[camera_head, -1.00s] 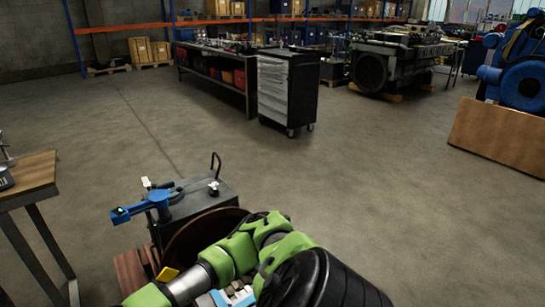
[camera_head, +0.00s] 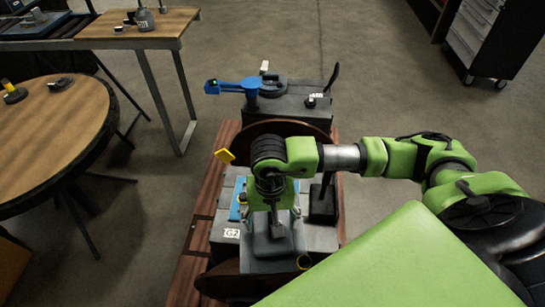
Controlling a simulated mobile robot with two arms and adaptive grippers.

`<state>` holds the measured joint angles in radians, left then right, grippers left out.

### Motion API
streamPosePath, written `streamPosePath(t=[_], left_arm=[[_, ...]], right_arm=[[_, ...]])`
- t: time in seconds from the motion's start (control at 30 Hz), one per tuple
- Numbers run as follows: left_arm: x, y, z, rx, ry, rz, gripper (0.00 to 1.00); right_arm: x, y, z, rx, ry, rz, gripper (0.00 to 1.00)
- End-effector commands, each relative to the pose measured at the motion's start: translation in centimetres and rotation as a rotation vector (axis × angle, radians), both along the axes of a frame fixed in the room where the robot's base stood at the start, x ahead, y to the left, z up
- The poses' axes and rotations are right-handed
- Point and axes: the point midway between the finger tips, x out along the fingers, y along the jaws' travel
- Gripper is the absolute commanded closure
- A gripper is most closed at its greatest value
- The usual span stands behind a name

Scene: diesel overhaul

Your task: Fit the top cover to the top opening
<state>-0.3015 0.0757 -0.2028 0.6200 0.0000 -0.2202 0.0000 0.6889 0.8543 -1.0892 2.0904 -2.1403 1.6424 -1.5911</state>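My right arm comes in from the right, and its gripper (camera_head: 278,225) points down over a grey machine unit (camera_head: 225,220) with a "G2" label. The fingertips are at a small grey block-shaped part (camera_head: 268,250) on top of the unit. This part may be the top cover, but I cannot tell for sure. The fingers overlap it, and I cannot tell whether they grip it or only touch it. No top opening can be made out; the wrist and gripper hide the middle of the unit. My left gripper is not in view.
A second dark grey unit with a blue lever arm (camera_head: 238,87) stands behind, past a brown round disc (camera_head: 290,127). A round wooden table (camera_head: 55,125) and a workbench (camera_head: 160,25) stand left.

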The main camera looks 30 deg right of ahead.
Motion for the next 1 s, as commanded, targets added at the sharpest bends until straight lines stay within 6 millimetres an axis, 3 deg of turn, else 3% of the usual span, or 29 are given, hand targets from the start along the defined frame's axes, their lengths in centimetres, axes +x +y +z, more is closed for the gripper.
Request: streamPosePath(t=[0.1,0.6,0.8,1.0], left_arm=[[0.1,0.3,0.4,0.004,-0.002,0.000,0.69],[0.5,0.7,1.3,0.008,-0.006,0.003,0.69],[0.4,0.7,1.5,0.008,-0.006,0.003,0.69],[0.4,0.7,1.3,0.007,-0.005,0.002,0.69]], right_arm=[[2.7,-0.6,-0.2,-0.006,0.001,-0.273,0.61],[12.5,-4.4,-0.7,-0.016,-0.007,-1.403,0.61],[14.6,-5.5,-0.6,-0.010,-0.013,-1.666,0.61],[15.3,-5.8,-0.8,-0.007,-0.014,-1.748,0.61]])
